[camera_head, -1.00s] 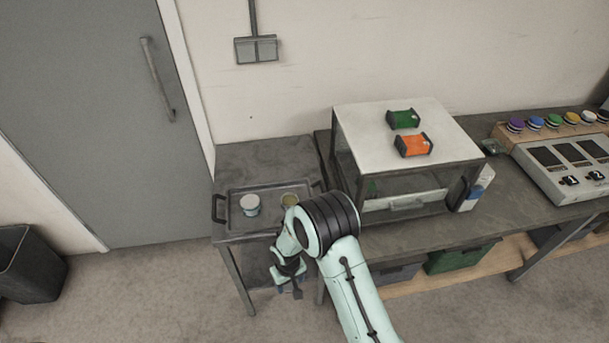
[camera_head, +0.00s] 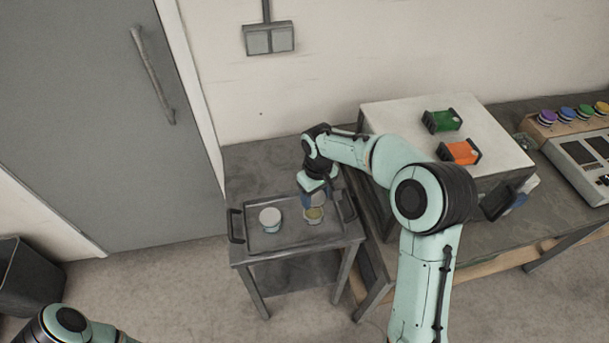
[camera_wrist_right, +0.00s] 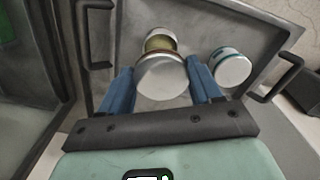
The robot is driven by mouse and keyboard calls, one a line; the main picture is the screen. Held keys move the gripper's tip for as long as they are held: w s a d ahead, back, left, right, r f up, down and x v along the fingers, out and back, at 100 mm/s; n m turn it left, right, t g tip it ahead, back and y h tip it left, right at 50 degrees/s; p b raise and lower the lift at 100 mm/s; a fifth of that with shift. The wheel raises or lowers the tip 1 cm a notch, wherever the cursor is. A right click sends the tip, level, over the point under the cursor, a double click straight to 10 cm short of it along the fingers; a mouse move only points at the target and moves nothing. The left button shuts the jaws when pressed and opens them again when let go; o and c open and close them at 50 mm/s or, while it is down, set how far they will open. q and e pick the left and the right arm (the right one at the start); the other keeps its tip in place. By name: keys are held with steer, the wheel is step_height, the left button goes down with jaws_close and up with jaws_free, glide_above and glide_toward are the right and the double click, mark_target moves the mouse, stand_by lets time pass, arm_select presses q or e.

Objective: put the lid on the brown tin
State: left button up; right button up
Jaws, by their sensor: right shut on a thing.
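An open tin (camera_head: 314,216) with an olive-brown inside stands upright on the dark tray (camera_head: 290,241). It also shows in the right wrist view (camera_wrist_right: 160,43), just beyond the fingers. My right gripper (camera_head: 312,199) is above the tray at this tin, pointing down. Its blue fingers are shut on a round pale lid (camera_wrist_right: 161,78), which partly covers the tin in the wrist view. The height of the lid above the tin is hard to tell. My left gripper is out of view; only part of the left arm shows at the lower left.
A second tin (camera_head: 270,219) with a white lid and teal band stands left of the open tin. The tray has raised handles (camera_head: 236,226). A white-topped case (camera_head: 400,115) carrying green and orange blocks stands close on the right.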

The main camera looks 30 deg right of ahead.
steer(key=shift+w+f, duration=0.1)
steer(key=shift+w, duration=0.3)
steer(key=shift+s+f+b, duration=0.35)
steer(key=shift+f, duration=0.25)
steer(key=shift+f+b, duration=0.9)
steer(key=shift+f, duration=0.95)
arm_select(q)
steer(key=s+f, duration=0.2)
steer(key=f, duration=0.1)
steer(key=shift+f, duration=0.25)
arm_select(e)
steer(key=shift+w+f, duration=0.1)
steer(key=shift+f, duration=0.15)
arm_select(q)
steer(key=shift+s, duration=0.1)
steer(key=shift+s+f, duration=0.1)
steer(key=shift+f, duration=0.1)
arm_select(e)
steer(key=shift+f, duration=0.6)
steer(key=o, duration=1.1)
